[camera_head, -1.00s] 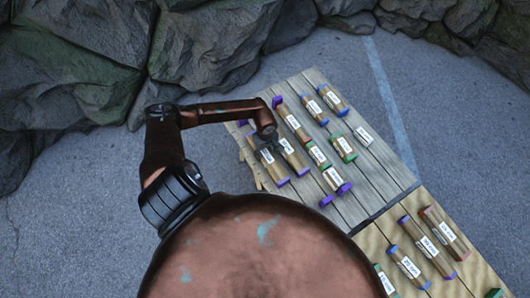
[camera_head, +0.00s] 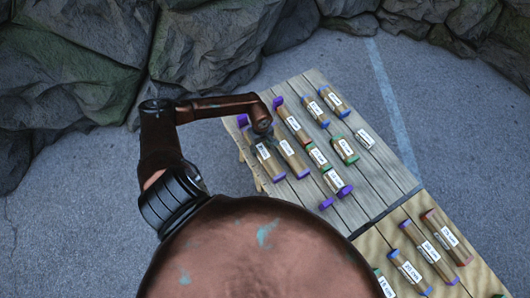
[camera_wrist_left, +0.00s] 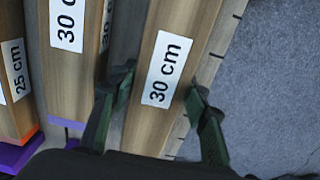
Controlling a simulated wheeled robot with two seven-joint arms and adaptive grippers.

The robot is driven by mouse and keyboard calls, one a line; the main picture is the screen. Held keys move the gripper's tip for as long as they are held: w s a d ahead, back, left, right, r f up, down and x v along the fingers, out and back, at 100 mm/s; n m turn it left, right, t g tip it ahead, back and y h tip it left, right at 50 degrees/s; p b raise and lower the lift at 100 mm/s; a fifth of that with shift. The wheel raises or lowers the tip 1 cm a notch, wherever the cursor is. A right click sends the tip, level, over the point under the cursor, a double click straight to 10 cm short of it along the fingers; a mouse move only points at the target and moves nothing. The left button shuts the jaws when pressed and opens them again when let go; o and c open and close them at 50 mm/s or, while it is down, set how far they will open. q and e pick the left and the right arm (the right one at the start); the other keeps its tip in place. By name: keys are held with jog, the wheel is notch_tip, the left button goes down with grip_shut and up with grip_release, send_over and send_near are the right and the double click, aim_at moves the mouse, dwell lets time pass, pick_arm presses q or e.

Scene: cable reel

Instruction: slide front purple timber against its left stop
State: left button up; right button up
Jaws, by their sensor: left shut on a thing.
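The front purple timber (camera_head: 272,167) is a brown bar labelled 30 cm with a purple lower end, lying at the left edge of the plank table in the head view. My left gripper (camera_head: 262,140) is over its upper part. In the left wrist view, the green fingers of my left gripper (camera_wrist_left: 161,84) are shut across the labelled timber (camera_wrist_left: 150,125). The purple left stop (camera_head: 242,120) is just beyond the timber's upper-left end. My gripper partly covers that end, so I cannot tell whether they touch. My right gripper is not in view.
A second purple-ended timber (camera_head: 299,167) lies close beside on the right. Other labelled timbers with blue, green and red ends lie farther right. Another purple stop (camera_head: 326,204) is near the lower edge. A lighter wooden table (camera_head: 465,290) adjoins at lower right. Rocks stand behind.

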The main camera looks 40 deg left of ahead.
pick_arm(q)
jog(key=a, duration=0.1)
jog(key=a+b, duration=0.1)
jog(key=a, duration=0.1)
jog(key=shift+w+a+f, duration=0.1)
jog(key=shift+w+a, duration=0.1)
jog(key=shift+w, duration=0.2)
jog(key=shift+w+a, duration=0.2)
jog(key=shift+a, duration=0.3)
jog(key=shift+w+a+r, duration=0.1)
jog(key=shift+r, duration=0.1)
jog(key=o, duration=1.4)
jog(key=shift+f, duration=0.15)
jog(key=shift+o, duration=0.7)
jog(key=shift+d, duration=0.25)
notch_tip(320, 180, up, 12)
